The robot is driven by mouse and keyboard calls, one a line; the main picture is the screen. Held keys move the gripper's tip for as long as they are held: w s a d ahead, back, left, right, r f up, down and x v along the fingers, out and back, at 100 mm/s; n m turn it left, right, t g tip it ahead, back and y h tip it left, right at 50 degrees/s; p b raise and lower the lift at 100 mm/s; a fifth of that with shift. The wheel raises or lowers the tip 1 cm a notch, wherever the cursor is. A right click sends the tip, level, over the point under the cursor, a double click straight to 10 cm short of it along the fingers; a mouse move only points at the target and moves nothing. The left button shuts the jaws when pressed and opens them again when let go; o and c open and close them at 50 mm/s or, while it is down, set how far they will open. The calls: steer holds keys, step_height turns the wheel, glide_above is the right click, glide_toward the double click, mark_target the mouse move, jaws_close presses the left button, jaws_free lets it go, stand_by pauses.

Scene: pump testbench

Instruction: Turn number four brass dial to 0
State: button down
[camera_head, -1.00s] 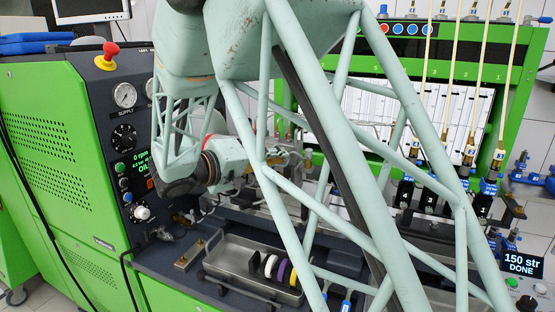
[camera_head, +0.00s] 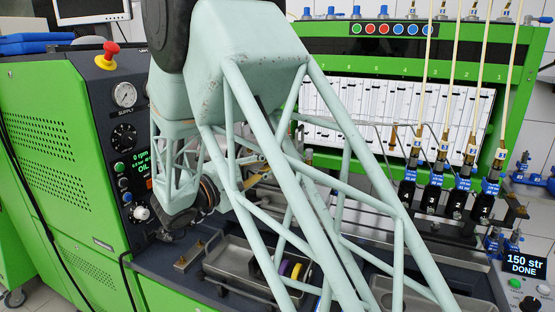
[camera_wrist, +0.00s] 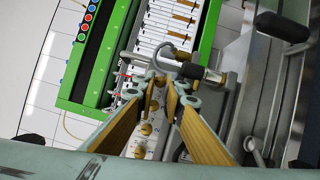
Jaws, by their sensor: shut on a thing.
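In the wrist view, a pale strip bears a row of small brass dials (camera_wrist: 146,129) running up to my gripper's fingertips. My gripper (camera_wrist: 166,84) has its two brown fingers close together at the far end of this row, shut on a brass dial (camera_wrist: 160,82) that they mostly hide. The dial's number and pointer setting are too small to read. In the head view, my arm's lattice covers most of the gripper and the dials; only a brownish bit of the gripper (camera_head: 256,170) shows through.
A dark hose fitting (camera_wrist: 192,71) lies close to the right of my fingertips. The green frame with the white graduated panel (camera_head: 370,110) stands behind. Black injectors (camera_head: 436,190) with upright pale rods stand at the right. A metal tray (camera_head: 230,262) with coloured discs lies below my arm.

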stand_by(0.4)
steer(key=c, duration=2.7)
jaws_free()
steer(key=shift+a, duration=0.1)
steer(key=shift+v, duration=5.95)
steer(key=shift+f, duration=0.1)
